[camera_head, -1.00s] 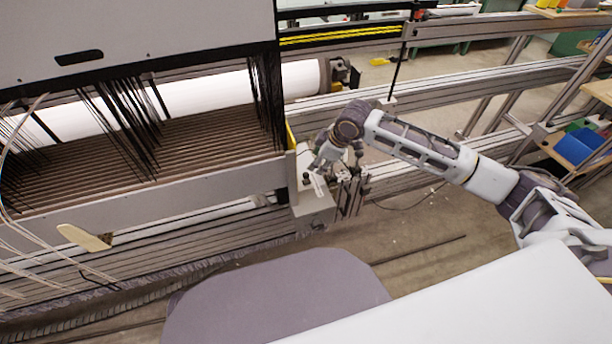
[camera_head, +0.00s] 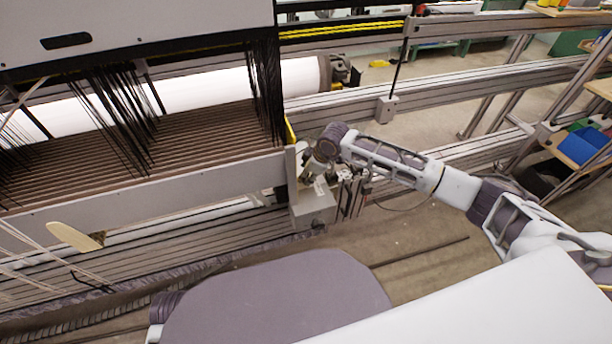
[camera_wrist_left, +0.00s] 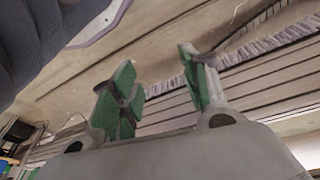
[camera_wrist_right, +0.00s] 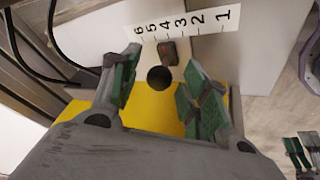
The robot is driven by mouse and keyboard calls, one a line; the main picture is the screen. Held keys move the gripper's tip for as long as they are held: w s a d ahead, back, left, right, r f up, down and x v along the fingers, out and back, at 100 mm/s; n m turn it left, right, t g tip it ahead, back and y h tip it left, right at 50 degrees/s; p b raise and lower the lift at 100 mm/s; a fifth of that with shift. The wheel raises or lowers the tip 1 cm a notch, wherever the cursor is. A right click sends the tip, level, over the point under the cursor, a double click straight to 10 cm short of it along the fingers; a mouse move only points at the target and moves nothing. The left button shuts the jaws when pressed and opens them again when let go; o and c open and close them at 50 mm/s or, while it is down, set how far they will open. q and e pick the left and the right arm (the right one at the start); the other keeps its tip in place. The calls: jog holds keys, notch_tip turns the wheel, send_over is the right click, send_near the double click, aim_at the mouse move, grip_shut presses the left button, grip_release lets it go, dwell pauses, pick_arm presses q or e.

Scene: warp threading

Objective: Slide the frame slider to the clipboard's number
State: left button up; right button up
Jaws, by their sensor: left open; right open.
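In the right wrist view, a white number strip (camera_wrist_right: 183,22) runs 6 to 1 from left to right. Below it, near the 4, is a small dark block with a reddish mark (camera_wrist_right: 168,52). A round black knob (camera_wrist_right: 159,78) sits just below the block; I cannot tell which part is the slider. My right gripper (camera_wrist_right: 161,70) is open, its green-padded fingers on either side of the knob, apparently holding nothing. In the head view it (camera_head: 313,178) is at the loom's right end. My left gripper (camera_wrist_left: 155,62) is open and empty. I see no clipboard.
The loom's side panel (camera_head: 140,190) and dark threads (camera_head: 120,105) fill the left. Metal rails (camera_head: 480,80) run behind my right arm. A shelf with blue bins (camera_head: 580,147) stands at the right. Open floor (camera_head: 420,235) lies in front of the loom.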

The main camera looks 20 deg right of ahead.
jog(key=shift+w+a+f, duration=0.1)
jog(key=shift+w+f, duration=0.15)
jog(key=shift+f, duration=0.35)
grip_shut()
